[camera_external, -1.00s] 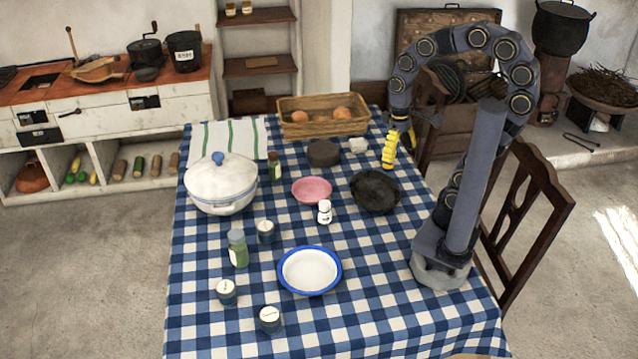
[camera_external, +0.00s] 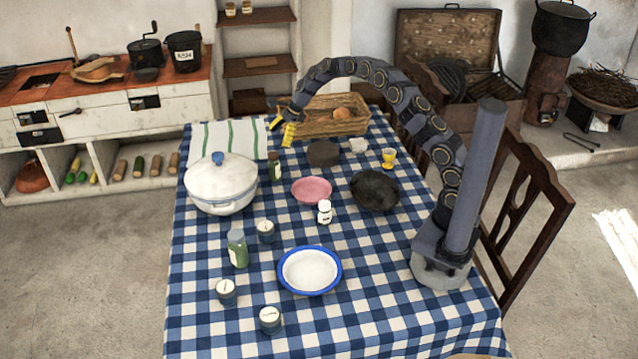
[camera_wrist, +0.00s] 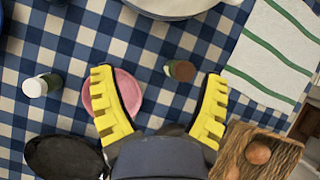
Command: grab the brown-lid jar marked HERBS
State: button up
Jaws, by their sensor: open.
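The brown-lid jar (camera_external: 275,166), a small dark green jar, stands upright on the checked cloth between the white pot and the pink bowl. In the wrist view its brown lid (camera_wrist: 182,70) lies between my fingertips, nearer the right one. Its label is too small to read. My gripper (camera_external: 287,132) has yellow fingers and is above the table, behind the jar in the external view, in front of the basket. In the wrist view my gripper (camera_wrist: 159,76) is spread wide and empty, apart from the jar.
The lidded white pot (camera_external: 222,187) stands left of the jar. A striped towel (camera_external: 228,140) and a basket (camera_external: 350,125) lie behind. Several other jars stand in front.

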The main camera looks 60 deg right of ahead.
aim_at(274, 154)
jog(key=w+d+f+m, duration=0.2)
jog(key=d+f, duration=0.1)
jog(key=w+d+f+m+t, duration=0.1)
jog(key=f, duration=0.1)
jog(key=shift+w+d+f+m+h, duration=0.1)
jog(key=shift+d+m+h, duration=0.15)
jog(key=shift+m+h, duration=0.05)
jog(key=x, duration=0.6)
jog(key=shift+a+f, duration=0.1)
jog(key=shift+f, duration=0.15)
jog(key=shift+w+a+f, duration=0.1)
jog(key=shift+a+f, duration=0.2)
jog(key=shift+f, duration=0.1)
grip_shut()
